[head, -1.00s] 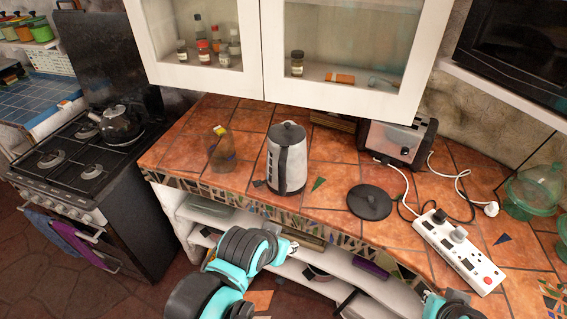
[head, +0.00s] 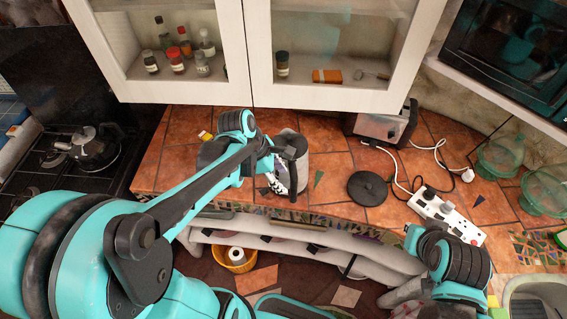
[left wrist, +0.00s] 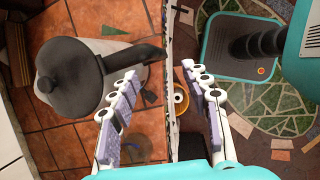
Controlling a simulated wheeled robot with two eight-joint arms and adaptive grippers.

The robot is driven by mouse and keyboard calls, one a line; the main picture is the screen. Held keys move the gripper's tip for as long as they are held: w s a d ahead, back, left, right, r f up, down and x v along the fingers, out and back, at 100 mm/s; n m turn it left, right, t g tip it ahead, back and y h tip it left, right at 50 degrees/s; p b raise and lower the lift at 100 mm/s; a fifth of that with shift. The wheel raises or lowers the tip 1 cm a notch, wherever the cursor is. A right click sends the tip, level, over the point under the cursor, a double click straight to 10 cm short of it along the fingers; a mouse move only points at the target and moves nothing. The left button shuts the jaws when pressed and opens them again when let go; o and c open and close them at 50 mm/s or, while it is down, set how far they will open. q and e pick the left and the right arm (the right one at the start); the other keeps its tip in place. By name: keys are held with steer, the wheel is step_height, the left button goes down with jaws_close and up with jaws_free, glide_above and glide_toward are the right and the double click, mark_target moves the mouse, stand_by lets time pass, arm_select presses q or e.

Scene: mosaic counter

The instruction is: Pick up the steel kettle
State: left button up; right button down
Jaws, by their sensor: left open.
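The steel kettle (head: 300,148), with a black lid and handle, stands upright on the tiled counter, partly hidden by my left arm in the head view. My left gripper (head: 274,183) is open at the kettle's front left side. In the left wrist view the kettle (left wrist: 82,80) is seen from above, left of the open fingers (left wrist: 159,72). Its black handle reaches toward the gap between the fingertips. I cannot tell whether they touch it.
A round black base (head: 367,188) lies right of the kettle, with a white power strip (head: 446,215) and cables beyond. A toaster (head: 382,125) stands behind. The wall cabinet (head: 330,97) hangs above the counter's back. A dark kettle (head: 94,148) sits on the stove.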

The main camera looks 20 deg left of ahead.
mark_target(294, 191)
arm_select(q)
steer(key=shift+n, duration=0.7)
steer(key=shift+w+a+b+x, duration=0.1)
steer(key=shift+b+x, duration=0.25)
steer(key=shift+x, duration=1.65)
steer(key=shift+w+a+b+x, duration=0.1)
steer(key=shift+b+x, duration=0.25)
steer(key=shift+x, duration=1.65)
steer(key=shift+w+a+b+x, duration=0.15)
steer(key=shift+b+x, duration=0.2)
steer(key=shift+x, duration=1.65)
steer(key=shift+s+d, duration=0.1)
steer(key=shift+c, duration=0.7)
steer(key=shift+r, duration=0.1)
jaws_close()
